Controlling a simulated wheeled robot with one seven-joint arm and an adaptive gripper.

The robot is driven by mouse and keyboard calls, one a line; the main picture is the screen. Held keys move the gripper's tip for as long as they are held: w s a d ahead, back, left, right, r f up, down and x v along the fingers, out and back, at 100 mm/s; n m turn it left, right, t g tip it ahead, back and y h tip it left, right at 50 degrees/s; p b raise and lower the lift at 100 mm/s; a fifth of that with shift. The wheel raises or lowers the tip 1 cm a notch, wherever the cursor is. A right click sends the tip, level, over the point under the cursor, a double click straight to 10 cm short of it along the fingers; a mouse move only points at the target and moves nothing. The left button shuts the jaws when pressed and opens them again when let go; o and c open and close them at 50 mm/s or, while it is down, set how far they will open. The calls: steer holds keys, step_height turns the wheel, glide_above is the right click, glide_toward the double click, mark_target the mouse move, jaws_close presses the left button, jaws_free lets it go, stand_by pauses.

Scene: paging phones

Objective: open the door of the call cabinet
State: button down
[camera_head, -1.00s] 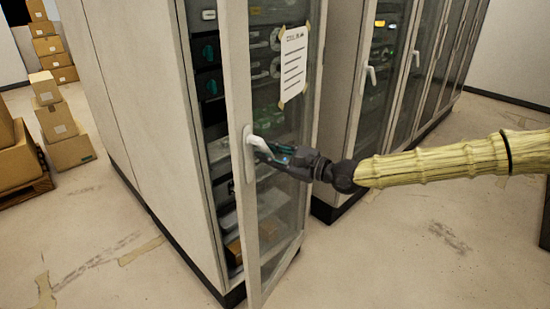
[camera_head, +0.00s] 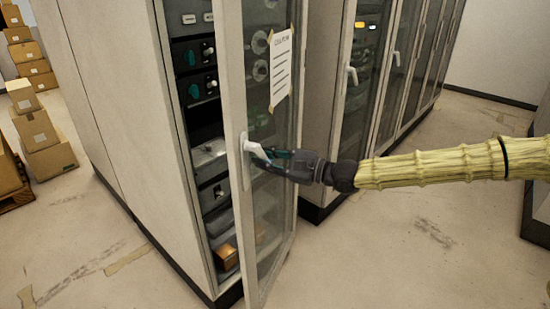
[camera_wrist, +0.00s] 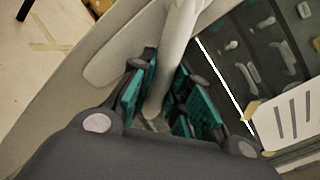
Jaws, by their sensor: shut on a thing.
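The call cabinet (camera_head: 110,120) stands left of centre in the head view, with its glass door (camera_head: 228,90) standing partly open. Equipment shelves show in the gap between the door frame and the cabinet body. My gripper (camera_head: 262,155) is shut on the white door handle (camera_head: 250,146), on the free edge of the door. In the wrist view the handle (camera_wrist: 158,85) runs down between the teal finger pads of my gripper (camera_wrist: 165,108). A paper notice (camera_head: 281,68) is taped to the door glass.
More cabinets with white handles (camera_head: 352,75) stand in a row to the right, behind my arm. Cardboard boxes (camera_head: 38,130) are stacked at the left. The floor (camera_head: 400,250) in front of the door is clear.

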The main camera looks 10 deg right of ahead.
steer(key=shift+n+g+y, duration=0.4)
steer(key=shift+g, duration=0.1)
steer(key=p+v, duration=0.4)
steer(key=p, duration=0.1)
steer(key=shift+w+d+r+p, duration=0.1)
steer(key=shift+d+r+p, duration=0.1)
steer(key=shift+p, duration=0.2)
steer(key=shift+f, duration=0.1)
steer(key=shift+n+g+y, duration=0.4)
steer(key=shift+n+g, duration=0.2)
steer(key=shift+g, duration=0.3)
steer(key=shift+p+v, duration=2.8)
steer(key=shift+p, duration=1.05)
steer(key=shift+w, duration=0.1)
